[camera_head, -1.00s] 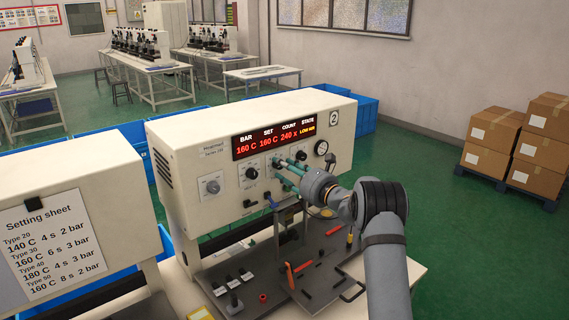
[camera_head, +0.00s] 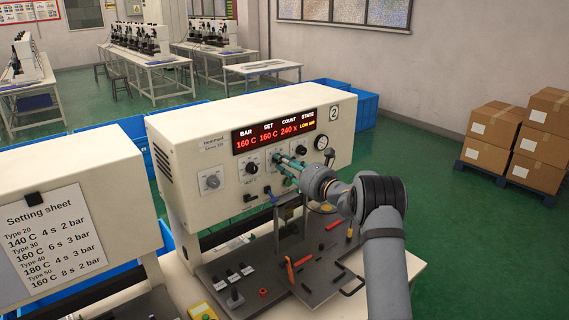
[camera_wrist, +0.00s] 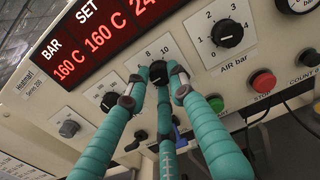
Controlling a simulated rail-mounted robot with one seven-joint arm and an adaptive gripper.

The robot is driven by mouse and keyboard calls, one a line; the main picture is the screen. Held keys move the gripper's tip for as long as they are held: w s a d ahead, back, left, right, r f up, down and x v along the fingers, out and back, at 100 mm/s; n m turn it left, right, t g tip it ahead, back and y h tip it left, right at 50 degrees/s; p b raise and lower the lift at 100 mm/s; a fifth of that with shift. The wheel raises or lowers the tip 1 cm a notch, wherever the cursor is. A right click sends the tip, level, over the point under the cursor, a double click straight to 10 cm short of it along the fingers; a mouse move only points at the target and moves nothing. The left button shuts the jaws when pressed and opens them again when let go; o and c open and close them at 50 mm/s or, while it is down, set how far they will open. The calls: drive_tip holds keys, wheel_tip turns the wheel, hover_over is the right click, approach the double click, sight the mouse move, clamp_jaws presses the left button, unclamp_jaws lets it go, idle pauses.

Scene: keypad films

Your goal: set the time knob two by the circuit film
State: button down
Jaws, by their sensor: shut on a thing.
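My gripper (camera_wrist: 160,85) has teal fingers closed around a black knob (camera_wrist: 158,72) on the front panel of press 2. The scale numbers 8 and 10 show above that knob; its label and pointer are hidden by the fingers. In the head view my gripper (camera_head: 282,168) reaches the panel below the red display (camera_head: 273,138). The display reads 160 C, 160 C, 240 and a yellow state text that looks like LOW AIR. The setting sheet (camera_head: 50,240) at left lists types 20 to 50 with temperature, seconds and bar. I cannot identify the circuit film.
Another black knob (camera_wrist: 110,101) and a grey knob (camera_wrist: 68,128) sit left of the held one. The AIR bar knob (camera_wrist: 227,33) is to its right, with a red STOP button (camera_wrist: 263,82) and green button (camera_wrist: 215,103) below. Tools lie on the dark bench plate (camera_head: 270,295).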

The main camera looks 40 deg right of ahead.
drive_tip(key=shift+r+m, duration=0.15)
drive_tip(key=shift+m, duration=0.15)
drive_tip(key=shift+d+r+m+p, duration=0.1)
drive_tip(key=shift+m+p, duration=0.45)
drive_tip(key=shift+m, duration=1.45)
drive_tip(key=shift+r+m+p, duration=0.1)
drive_tip(key=shift+m+p, duration=0.45)
drive_tip(key=shift+m, duration=1.45)
drive_tip(key=c, duration=1.8)
unclamp_jaws()
drive_tip(key=shift+f, duration=0.1)
drive_tip(key=shift+o, duration=1.4)
drive_tip(key=shift+f, duration=0.15)
drive_tip(key=s, duration=1.2)
